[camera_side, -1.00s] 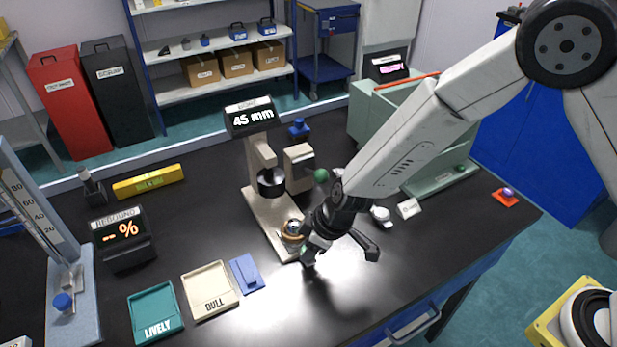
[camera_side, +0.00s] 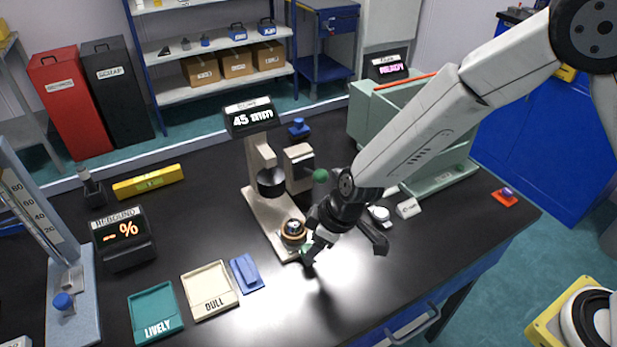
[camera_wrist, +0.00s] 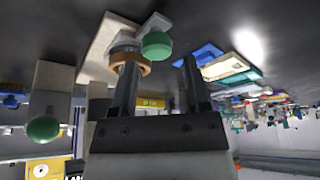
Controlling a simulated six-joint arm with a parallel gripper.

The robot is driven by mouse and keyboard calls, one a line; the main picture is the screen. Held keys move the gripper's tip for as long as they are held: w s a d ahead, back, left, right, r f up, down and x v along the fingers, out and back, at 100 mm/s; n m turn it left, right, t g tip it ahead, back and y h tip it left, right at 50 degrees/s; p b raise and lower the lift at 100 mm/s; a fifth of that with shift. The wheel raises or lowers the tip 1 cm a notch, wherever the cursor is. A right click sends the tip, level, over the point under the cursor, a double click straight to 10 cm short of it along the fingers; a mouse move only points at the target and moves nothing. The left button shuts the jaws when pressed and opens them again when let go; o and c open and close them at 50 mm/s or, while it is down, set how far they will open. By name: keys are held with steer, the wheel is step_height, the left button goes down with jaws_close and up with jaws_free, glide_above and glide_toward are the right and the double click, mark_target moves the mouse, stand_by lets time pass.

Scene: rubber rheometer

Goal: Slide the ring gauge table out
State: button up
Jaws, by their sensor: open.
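The gauge (camera_side: 268,190) is a beige stand with a display reading 45 mm. Its ring gauge table lies low at the stand's front end, with a brown and black ring (camera_side: 293,232) on it. The ring also shows in the wrist view (camera_wrist: 130,62). A small green knob (camera_side: 306,249) sits at the front by the ring; in the wrist view the knob (camera_wrist: 157,45) appears between the fingers, nearer the left one. My gripper (camera_side: 344,249) is open at the front right of the stand, one finger beside the knob. I cannot tell whether they touch.
A green-knobbed lever (camera_side: 320,176) stands right behind my gripper. A blue block (camera_side: 247,272), the DULL tray (camera_side: 209,290) and the LIVELY tray (camera_side: 155,313) lie front left. The front bench surface is clear.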

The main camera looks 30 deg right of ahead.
steer(key=shift+v, duration=2.55)
steer(key=s+d+r+m+h, duration=0.1)
steer(key=s+d+m, duration=0.3)
steer(key=d, duration=0.7)
steer(key=s+d+r+m+h, duration=0.2)
steer(key=s+d+m, duration=0.3)
steer(key=d, duration=0.6)
steer(key=shift+s+d+r+g, duration=0.35)
steer(key=shift+s+r, duration=0.1)
steer(key=shift+s, duration=0.45)
